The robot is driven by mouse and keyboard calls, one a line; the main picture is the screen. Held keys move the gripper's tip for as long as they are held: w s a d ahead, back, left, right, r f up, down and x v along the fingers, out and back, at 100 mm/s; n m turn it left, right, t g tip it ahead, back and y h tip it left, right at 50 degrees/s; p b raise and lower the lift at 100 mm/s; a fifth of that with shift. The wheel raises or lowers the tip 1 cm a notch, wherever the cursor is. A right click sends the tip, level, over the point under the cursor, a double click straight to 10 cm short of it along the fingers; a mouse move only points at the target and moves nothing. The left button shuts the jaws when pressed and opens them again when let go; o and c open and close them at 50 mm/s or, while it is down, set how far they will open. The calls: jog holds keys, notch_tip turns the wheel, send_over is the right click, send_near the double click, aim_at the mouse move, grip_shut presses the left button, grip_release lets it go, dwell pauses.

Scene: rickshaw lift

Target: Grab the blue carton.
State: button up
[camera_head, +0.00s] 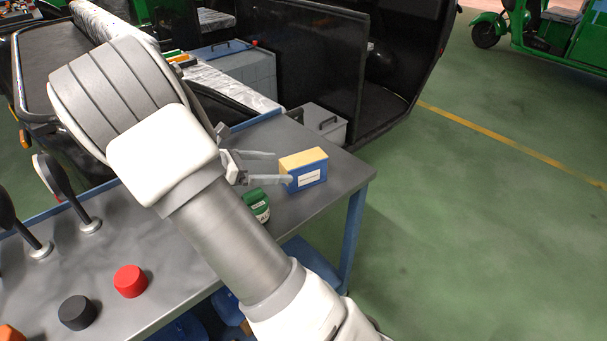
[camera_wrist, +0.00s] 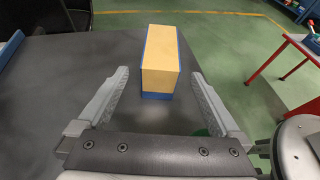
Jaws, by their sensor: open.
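The blue carton (camera_head: 308,176) stands upright on the grey table near its right end. It has blue sides, a yellow top and a white label. In the wrist view the carton (camera_wrist: 160,68) shows its yellow face and blue edges, just ahead of my gripper and between the lines of its fingers. My gripper (camera_head: 282,167) is open and empty, with its fingers pointing at the carton. In the wrist view the fingers of my gripper (camera_wrist: 163,82) are spread wider than the carton. Whether a fingertip touches the carton cannot be told.
A green container (camera_head: 256,205) stands close beside my gripper on the table (camera_head: 330,205). A red knob (camera_head: 130,281) and a black knob (camera_head: 77,310) sit at the left front. A black vehicle panel (camera_head: 320,65) rises behind the table. The floor to the right is open.

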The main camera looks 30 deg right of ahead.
aim_at(304, 168)
jog(key=b+x, duration=0.2)
jog(key=x, duration=0.6)
jog(key=shift+d+f, duration=0.2)
jog(key=shift+d, duration=0.15)
jog(key=shift+c, duration=0.3)
grip_shut()
